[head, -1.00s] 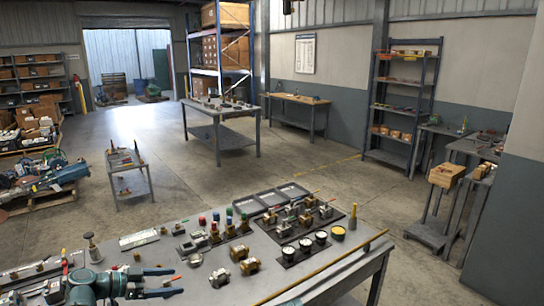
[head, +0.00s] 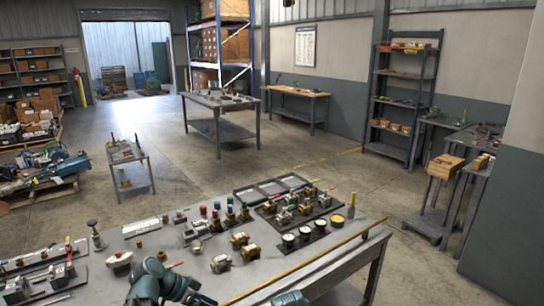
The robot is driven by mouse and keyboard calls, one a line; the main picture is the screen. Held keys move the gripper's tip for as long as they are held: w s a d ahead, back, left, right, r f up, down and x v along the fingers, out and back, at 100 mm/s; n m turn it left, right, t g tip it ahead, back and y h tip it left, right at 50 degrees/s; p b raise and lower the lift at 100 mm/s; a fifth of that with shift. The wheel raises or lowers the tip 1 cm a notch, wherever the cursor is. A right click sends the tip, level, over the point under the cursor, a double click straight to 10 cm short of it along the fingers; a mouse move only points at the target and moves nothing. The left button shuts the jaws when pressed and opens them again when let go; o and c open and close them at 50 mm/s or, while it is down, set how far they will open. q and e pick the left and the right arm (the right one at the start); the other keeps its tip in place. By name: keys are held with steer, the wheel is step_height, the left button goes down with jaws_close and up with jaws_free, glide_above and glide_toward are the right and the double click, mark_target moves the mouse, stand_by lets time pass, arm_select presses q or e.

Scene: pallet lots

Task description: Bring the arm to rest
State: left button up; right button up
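My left gripper (head: 195,297) shows at the bottom edge of the head view, in front of the near edge of the workbench (head: 322,262). Its teal wrist and dark body are visible, but the fingers are partly cut off by the frame edge, so I cannot tell how far apart they are. I see nothing clearly held in it. A rounded teal piece at the bottom centre looks like part of my other arm. My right gripper is not in view.
Open floor lies beyond, with a small cart (head: 130,172) left.

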arm_select(q)
steer(key=s+d+f+n+g+y+b, duration=0.1)
steer(key=s+d+f+n+y, duration=0.1)
steer(key=s+d+f+y, duration=0.2)
steer(key=s+d+f+n+g+y+b, duration=0.1)
steer(key=s+d+f+n+y, duration=0.2)
steer(key=s, duration=0.6)
steer(key=d+f+y, duration=0.1)
steer(key=d+y, duration=0.1)
steer(key=y, duration=0.1)
steer(key=shift+d, duration=0.35)
